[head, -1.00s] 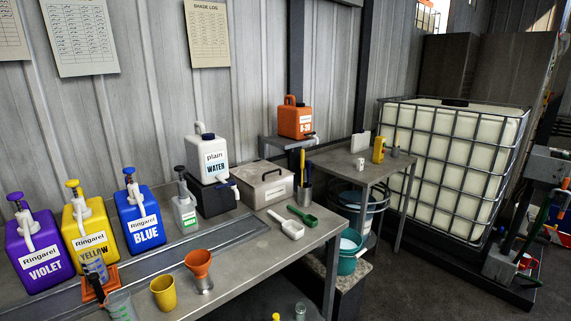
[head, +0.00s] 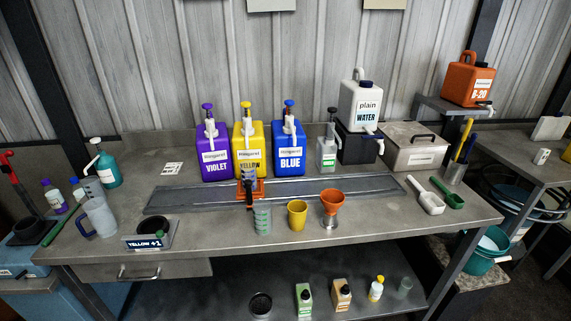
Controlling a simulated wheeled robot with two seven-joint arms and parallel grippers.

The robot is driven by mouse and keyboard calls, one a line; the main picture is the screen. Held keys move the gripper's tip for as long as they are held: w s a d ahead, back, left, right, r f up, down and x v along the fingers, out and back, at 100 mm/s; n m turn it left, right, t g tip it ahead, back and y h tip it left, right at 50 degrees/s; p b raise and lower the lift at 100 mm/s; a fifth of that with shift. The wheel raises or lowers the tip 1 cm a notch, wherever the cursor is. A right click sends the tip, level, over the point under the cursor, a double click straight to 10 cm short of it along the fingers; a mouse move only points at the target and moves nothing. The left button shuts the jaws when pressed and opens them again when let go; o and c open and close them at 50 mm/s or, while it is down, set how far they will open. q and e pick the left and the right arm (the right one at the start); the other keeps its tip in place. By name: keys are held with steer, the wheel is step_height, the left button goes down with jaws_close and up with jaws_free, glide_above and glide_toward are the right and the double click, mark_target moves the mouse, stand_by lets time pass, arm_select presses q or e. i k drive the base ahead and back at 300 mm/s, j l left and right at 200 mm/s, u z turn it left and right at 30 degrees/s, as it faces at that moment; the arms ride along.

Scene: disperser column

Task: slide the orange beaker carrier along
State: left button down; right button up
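The orange beaker carrier (head: 262,188) sits on the grey slide rail (head: 330,188) on the bench, in front of the yellow Ringarel jug (head: 250,149). A dark upright part stands at its front left. A clear greenish graduated beaker (head: 262,218) stands just in front of the carrier; I cannot tell whether they touch. The violet jug (head: 213,150) and blue jug (head: 289,148) stand behind the rail on either side of the yellow one. Neither of my grippers is in the head view.
A yellow cup (head: 297,214) and an orange funnel on a metal cup (head: 332,203) stand in front of the rail. A "YELLOW +1" sign (head: 150,242) and a clear pitcher (head: 99,218) are at left. White (head: 424,197) and green scoops (head: 448,193) lie at right. The rail right of the carrier looks clear.

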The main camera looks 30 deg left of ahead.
mark_target(241, 195)
steer(key=u, duration=1.35)
steer(key=i+u, duration=0.15)
steer(key=i, duration=0.3)
steer(key=i+l+u, duration=0.2)
steer(key=i, duration=0.25)
steer(key=i+l+u, duration=0.15)
steer(key=i, duration=0.25)
